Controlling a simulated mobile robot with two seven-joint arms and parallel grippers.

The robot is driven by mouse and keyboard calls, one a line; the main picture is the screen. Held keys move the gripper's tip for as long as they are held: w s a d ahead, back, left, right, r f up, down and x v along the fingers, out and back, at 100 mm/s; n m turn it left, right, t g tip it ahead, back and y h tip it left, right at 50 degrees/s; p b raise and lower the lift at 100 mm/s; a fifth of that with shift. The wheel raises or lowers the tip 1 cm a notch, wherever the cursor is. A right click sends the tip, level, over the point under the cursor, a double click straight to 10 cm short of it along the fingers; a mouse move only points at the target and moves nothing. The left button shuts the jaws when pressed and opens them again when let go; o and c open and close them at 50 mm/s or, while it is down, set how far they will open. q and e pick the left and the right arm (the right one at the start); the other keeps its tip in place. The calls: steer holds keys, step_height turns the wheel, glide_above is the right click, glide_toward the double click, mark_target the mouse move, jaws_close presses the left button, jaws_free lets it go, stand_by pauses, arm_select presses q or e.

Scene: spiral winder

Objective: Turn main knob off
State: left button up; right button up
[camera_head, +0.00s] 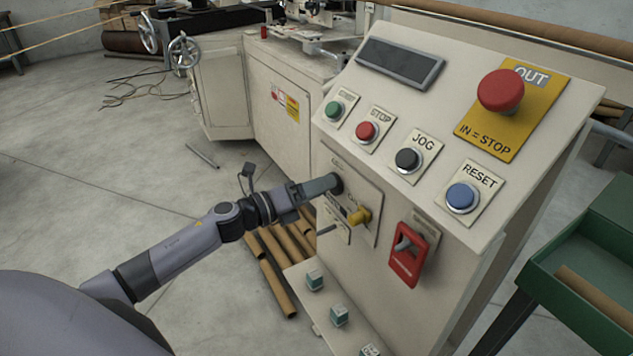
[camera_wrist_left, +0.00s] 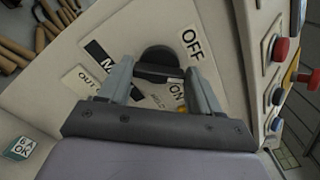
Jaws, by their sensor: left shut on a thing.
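The main knob is a black round knob (camera_wrist_left: 160,56) on the front face of the cream control panel (camera_wrist_left: 215,25). In the left wrist view the OFF label (camera_wrist_left: 191,42) lies to its upper right, and the ON label (camera_wrist_left: 177,87) lies lower down, partly covered by a finger. My left gripper (camera_wrist_left: 158,72) has its two fingers on either side of the knob's grip bar and is shut on it. In the head view my left gripper (camera_head: 326,184) reaches the knob from the left and hides most of it. My right gripper is in neither view.
Several push buttons and a red stop button (camera_head: 501,91) are on the sloped top. Cardboard tubes (camera_head: 278,288) lie on the floor below. A green bin (camera_head: 590,262) stands right.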

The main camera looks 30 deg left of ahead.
arm_select(q)
steer(key=n+p, duration=0.4)
steer(key=n, duration=0.3)
steer(key=shift+a+f+n, duration=0.1)
steer(key=shift+n, duration=0.6)
steer(key=o, duration=1.1)
steer(key=shift+c, duration=0.2)
steer(key=v, duration=0.7)
